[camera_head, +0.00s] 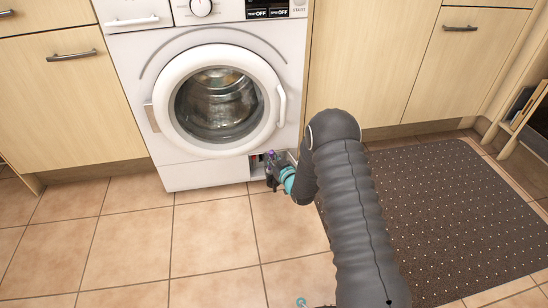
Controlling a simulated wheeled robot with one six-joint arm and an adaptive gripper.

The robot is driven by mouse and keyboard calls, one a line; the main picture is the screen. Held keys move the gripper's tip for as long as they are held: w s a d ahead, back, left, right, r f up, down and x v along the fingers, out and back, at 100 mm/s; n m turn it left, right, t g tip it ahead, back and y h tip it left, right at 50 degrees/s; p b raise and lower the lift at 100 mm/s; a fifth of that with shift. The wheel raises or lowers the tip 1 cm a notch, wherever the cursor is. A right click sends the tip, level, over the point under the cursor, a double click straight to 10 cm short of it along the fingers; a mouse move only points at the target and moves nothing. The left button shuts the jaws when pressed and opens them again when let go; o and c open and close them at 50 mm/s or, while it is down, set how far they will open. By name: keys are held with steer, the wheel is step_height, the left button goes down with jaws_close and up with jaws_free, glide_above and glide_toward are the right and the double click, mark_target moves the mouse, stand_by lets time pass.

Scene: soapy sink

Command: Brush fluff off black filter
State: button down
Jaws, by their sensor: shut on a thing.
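My gripper (271,170) is at the open hatch (257,173) low on the right of the washing machine's front. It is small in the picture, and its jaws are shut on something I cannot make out. Small dark and reddish parts show in the hatch beside the gripper. The black filter, its fluff and any brush cannot be told apart at this size. My gripper and wrist cover part of the hatch.
The white washing machine (130,70) has its round door (178,65) closed. Wooden cupboards (365,60) flank it. A dark dotted mat (450,215) lies at right. The tiled floor (140,240) at left is clear.

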steer(key=shift+s+a, duration=0.15)
steer(key=shift+a, duration=0.15)
steer(key=shift+d, duration=0.1)
steer(key=shift+w+d, duration=0.2)
steer(key=shift+d, duration=0.35)
steer(key=shift+w+d, duration=0.15)
steer(key=shift+d, duration=0.4)
steer(key=shift+r, duration=0.1)
steer(key=s+d+r+p, duration=0.2)
steer(key=s+r, duration=0.4)
steer(key=r, duration=0.1)
steer(key=shift+s+r, duration=0.2)
steer(key=shift+s, duration=0.15)
stand_by(0.4)
